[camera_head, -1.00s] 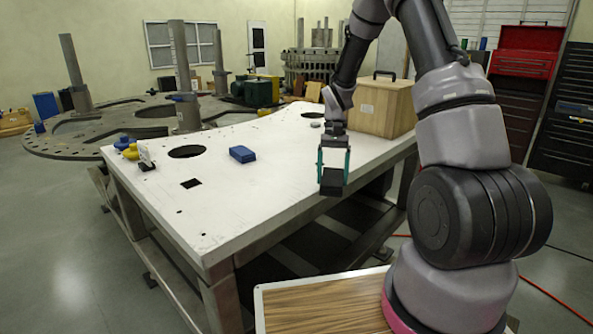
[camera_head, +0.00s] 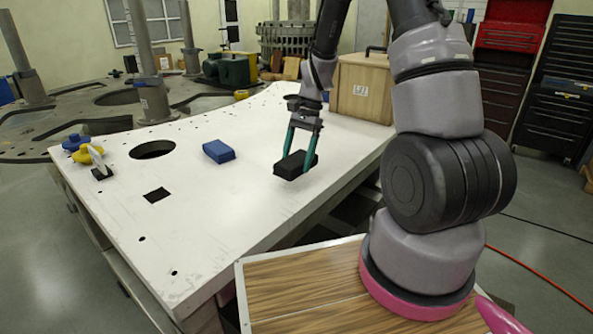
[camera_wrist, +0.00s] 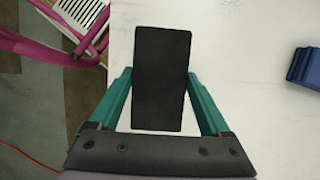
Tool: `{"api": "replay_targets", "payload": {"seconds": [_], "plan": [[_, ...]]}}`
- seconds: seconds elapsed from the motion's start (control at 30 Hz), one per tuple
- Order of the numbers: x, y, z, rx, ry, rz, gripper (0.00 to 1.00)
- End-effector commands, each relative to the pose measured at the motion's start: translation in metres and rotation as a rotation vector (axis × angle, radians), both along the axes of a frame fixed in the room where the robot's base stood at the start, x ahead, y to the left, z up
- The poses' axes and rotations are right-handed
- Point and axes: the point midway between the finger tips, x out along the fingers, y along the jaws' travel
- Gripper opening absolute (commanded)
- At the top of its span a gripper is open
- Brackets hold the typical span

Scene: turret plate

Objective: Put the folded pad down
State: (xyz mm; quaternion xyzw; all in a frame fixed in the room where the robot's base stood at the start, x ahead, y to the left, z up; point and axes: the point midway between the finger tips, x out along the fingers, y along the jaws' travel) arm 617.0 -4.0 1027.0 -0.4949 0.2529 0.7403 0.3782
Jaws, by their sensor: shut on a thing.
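The folded pad (camera_head: 294,165) is a black, flat rectangular block. My gripper (camera_head: 299,149) is shut on it, with a teal finger on each side. In the wrist view the black pad (camera_wrist: 161,75) lies between the two fingertips of my gripper (camera_wrist: 160,80), its long side running away from the palm. The pad is over the white table top (camera_head: 230,205), near its right edge. I cannot tell whether its underside touches the table.
A blue block (camera_head: 218,151) lies on the table left of the pad. Round and square holes are cut in the top. Yellow and blue items (camera_head: 76,147) sit at the far left. A wooden box (camera_head: 362,88) stands behind. Bare table surrounds the pad.

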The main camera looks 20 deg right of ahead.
Motion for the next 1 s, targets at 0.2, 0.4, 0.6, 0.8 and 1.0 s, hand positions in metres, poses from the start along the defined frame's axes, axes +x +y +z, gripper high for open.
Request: {"api": "replay_targets", "payload": {"seconds": [0.2, 0.4, 0.6, 0.8, 1.0], "plan": [[-0.001, 0.0, -0.025, 0.0, 0.005, -0.001, 0.0], [0.0, 0.0, -0.039, 0.0, 0.0, 0.0, 0.0], [0.0, 0.0, -0.039, 0.0, 0.0, 0.0, 0.0], [0.0, 0.0, -0.043, 0.0, 0.0, 0.001, 1.0], [0.0, 0.0, -0.042, 0.0, 0.0, 0.001, 1.0]]}}
